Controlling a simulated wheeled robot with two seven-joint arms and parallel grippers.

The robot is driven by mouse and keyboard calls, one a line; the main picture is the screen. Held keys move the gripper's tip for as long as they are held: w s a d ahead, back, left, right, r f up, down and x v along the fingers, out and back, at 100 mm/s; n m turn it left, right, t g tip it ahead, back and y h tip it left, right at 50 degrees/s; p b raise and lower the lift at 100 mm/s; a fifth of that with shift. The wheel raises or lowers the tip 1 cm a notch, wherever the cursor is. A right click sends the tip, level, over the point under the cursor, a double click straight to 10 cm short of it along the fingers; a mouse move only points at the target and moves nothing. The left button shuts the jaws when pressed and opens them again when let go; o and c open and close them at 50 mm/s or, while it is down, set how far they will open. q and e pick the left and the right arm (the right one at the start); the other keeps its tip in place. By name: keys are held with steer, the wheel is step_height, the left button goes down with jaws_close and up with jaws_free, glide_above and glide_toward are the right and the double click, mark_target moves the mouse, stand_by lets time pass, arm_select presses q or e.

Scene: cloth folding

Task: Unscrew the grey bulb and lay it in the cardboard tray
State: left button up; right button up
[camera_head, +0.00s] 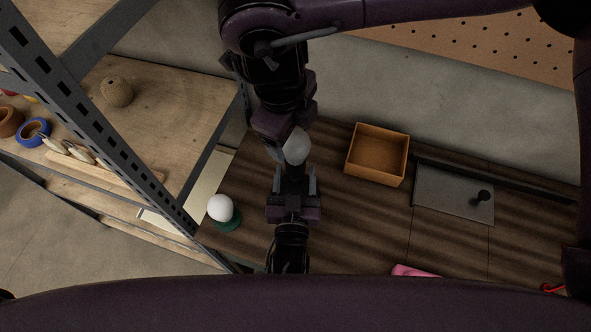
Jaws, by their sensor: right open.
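The grey bulb (296,149) is near the middle, just below my right gripper (285,144). That gripper comes down from the top with its jaws open at the bulb; whether a finger touches it I cannot tell. A second gripper, which I take as my left (295,181), reaches up from the bottom. Its two grey fingers stand either side of a dark part below the bulb. Whether it is clamped on that part is unclear, and the bulb's socket is not distinct. The cardboard tray (354,174), an open brown box, is to the right and looks empty.
A white bulb (220,207) sits on a green base at the table's left. A grey plate (440,201) with a black knob lies right of the tray. A pink item (412,271) is at the front edge. Metal shelving (110,130) stands at left.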

arm_select(q)
steer(key=shift+w, duration=0.55)
arm_select(e)
steer(key=shift+w, duration=0.1)
arm_select(q)
steer(key=shift+s, duration=0.1)
steer(key=shift+c, duration=0.3)
jaws_close()
arm_select(e)
steer(key=m, duration=0.3)
steer(key=r+m, duration=0.1)
steer(key=m, duration=0.1)
steer(key=shift+d+y, duration=0.25)
steer(key=shift+y, duration=0.05)
steer(key=m, duration=0.4)
steer(key=r+m, duration=0.1)
steer(key=m, duration=0.2)
steer(key=shift+s+d+r+y, duration=0.1)
steer(key=shift+s+d+y, duration=0.2)
steer(key=shift+y, duration=0.1)
steer(key=m, duration=0.4)
steer(key=shift+d+r, duration=0.25)
steer(key=shift+r, duration=0.15)
steer(key=m, duration=0.4)
steer(key=r+m+y, duration=0.1)
steer(key=m, duration=0.1)
steer(key=shift+d, duration=0.35)
steer(key=shift+m, duration=0.3)
steer(key=x, duration=1.1)
steer(key=shift+f, duration=0.4)
